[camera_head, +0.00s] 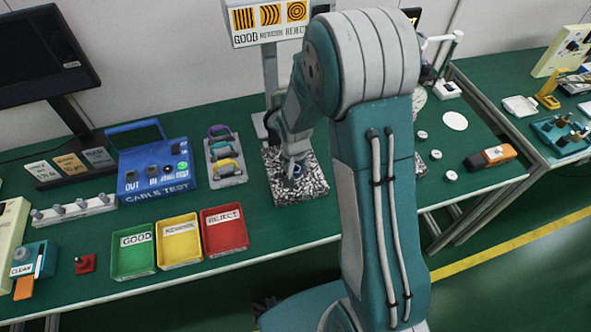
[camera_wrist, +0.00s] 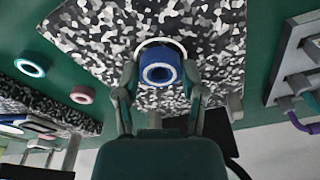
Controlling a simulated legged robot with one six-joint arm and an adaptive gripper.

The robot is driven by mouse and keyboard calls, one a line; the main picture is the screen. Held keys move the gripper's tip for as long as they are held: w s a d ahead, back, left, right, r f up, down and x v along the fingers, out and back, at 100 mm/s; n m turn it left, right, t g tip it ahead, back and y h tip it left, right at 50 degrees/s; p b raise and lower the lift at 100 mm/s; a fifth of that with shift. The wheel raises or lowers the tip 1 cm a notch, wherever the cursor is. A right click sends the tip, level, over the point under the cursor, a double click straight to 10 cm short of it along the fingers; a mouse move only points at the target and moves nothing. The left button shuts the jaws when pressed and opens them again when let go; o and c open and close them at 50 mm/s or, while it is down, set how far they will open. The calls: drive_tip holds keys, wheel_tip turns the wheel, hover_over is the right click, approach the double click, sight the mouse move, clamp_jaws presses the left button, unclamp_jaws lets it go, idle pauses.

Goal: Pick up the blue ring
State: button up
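The blue ring (camera_wrist: 147,74) shows in the wrist view on a black-and-white speckled plate (camera_wrist: 95,30), with a white rounded rim visible behind its far side. My gripper (camera_wrist: 160,72) is open, with one finger on each side of the blue ring and a small gap seeming to remain. Whether either finger touches it, I cannot tell. In the head view my gripper (camera_head: 292,167) is low over the speckled plate (camera_head: 300,192), and a small blue patch of the ring (camera_head: 297,171) shows below it, mostly hidden.
Left of the plate in the head view are a grey rack with coloured handles (camera_head: 225,160) and a red bin (camera_head: 224,230). A sign (camera_head: 268,22) stands behind.

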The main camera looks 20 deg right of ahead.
drive_tip(key=shift+c, duration=0.5)
drive_tip(key=shift+r, duration=0.1)
